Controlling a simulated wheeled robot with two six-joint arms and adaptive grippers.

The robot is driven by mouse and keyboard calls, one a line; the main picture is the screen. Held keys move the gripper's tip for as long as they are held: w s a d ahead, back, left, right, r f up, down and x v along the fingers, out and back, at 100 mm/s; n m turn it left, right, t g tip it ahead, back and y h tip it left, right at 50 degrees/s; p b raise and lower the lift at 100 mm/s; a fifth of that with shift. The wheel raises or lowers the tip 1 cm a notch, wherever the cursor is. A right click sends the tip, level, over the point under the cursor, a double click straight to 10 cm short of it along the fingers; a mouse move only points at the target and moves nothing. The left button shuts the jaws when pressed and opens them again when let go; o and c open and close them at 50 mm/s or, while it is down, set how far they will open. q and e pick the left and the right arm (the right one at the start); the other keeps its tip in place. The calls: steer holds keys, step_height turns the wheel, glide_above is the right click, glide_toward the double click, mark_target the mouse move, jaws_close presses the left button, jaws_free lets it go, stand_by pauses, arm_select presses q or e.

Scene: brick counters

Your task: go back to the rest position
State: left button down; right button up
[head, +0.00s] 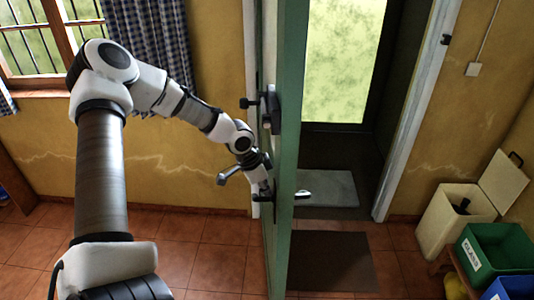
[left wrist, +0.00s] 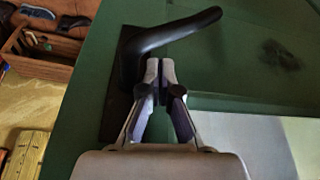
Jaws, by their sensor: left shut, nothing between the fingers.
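A green door (head: 288,150) stands open, seen nearly edge-on in the head view. In the left wrist view a black lever handle (left wrist: 180,32) on a dark plate (left wrist: 117,85) is fixed to the green door face (left wrist: 262,50). My left gripper (head: 263,191) is low beside the door's left face. In the left wrist view its fingertips (left wrist: 160,72) are together and empty, just below the handle's bend. I cannot tell whether they touch the handle or plate. My right gripper is not in view.
The doorway right of the door shows a grey mat (head: 325,188) and a brown mat (head: 330,262). A cream bin (head: 447,217) with raised lid and a green crate (head: 497,248) stand at the right. Tiled floor (head: 215,262) is clear left of the door.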

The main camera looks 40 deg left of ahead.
arm_select(q)
steer(key=v, duration=0.7)
steer(key=shift+r, duration=0.15)
